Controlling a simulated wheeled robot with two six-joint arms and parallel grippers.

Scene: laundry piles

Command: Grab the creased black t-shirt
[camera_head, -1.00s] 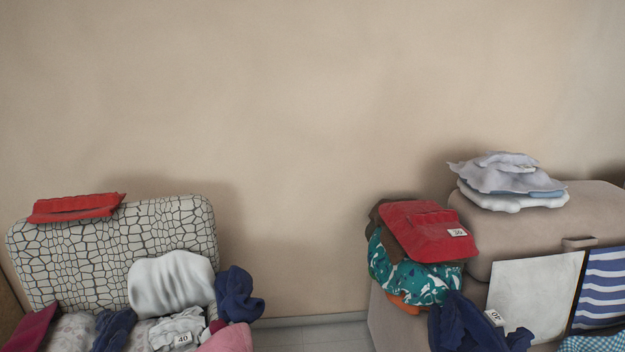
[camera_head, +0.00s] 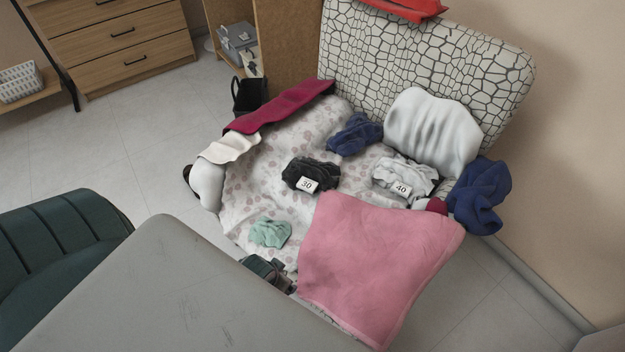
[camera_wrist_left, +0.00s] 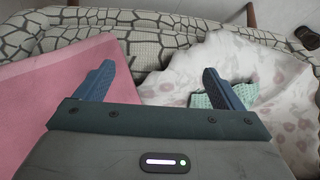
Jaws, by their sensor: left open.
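The creased black t-shirt (camera_head: 312,172) lies crumpled on the flowered sheet over the chair seat in the head view, with a white tag marked 30 on its front. It lies behind the pink cloth (camera_head: 375,255) and left of a crumpled light grey piece tagged 40 (camera_head: 405,178). My left gripper (camera_wrist_left: 158,68) shows in the left wrist view, its two blue fingers wide apart with nothing held between them. It is over the pink cloth and the flowered sheet, near the green cloth (camera_wrist_left: 200,101). The black t-shirt is not seen in that view. Neither gripper shows in the head view.
Dark blue garments (camera_head: 355,134) lie close behind the t-shirt and at the chair's right side (camera_head: 480,195). A white ribbed piece (camera_head: 432,130) leans on the backrest. A dark green padded seat (camera_head: 60,250) stands at left. Tiled floor (camera_head: 140,140) is open behind it.

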